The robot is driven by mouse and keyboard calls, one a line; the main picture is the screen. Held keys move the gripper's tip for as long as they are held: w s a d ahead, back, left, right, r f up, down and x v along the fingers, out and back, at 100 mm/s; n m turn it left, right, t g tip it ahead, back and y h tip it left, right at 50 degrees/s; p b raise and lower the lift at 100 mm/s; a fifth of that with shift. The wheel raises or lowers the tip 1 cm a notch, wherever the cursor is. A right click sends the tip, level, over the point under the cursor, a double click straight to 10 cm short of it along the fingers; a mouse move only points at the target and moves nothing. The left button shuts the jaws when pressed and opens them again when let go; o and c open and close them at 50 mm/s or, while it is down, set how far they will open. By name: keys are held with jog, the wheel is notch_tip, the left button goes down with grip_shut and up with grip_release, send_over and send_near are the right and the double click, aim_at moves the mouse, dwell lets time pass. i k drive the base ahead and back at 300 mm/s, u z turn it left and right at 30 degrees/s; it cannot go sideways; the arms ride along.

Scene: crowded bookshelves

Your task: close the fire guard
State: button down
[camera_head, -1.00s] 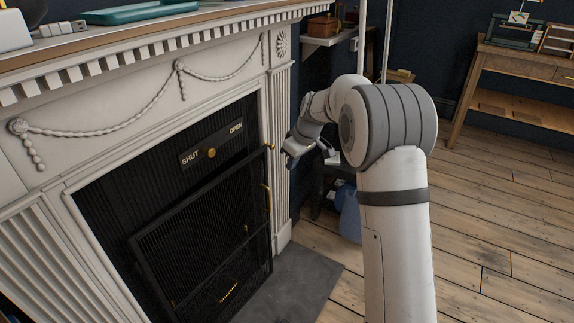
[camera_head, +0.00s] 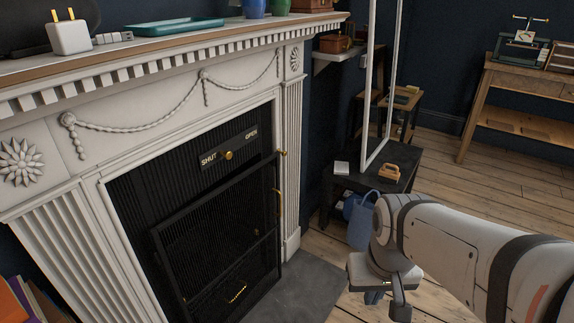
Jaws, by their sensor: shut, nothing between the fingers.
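The fire guard (camera_head: 222,240) is a black mesh panel in a dark frame, in front of the fireplace opening in the head view. My gripper (camera_head: 374,297) is at the lower right, shut, empty and pointing down. It is apart from the guard, to its right; its fingertips are small and hard to make out.
The white mantelpiece (camera_head: 190,62) juts out above the guard. A black table (camera_head: 400,163) with a tall white frame stands behind my arm, with a blue container (camera_head: 360,218) beneath. A wooden desk (camera_head: 515,88) is at the far right. The hearth slab (camera_head: 300,290) is clear.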

aim_at(154, 232)
jog(key=k, duration=1)
jog(key=u, duration=0.5)
jog(key=i, duration=2.2)
jog(key=z, duration=0.5)
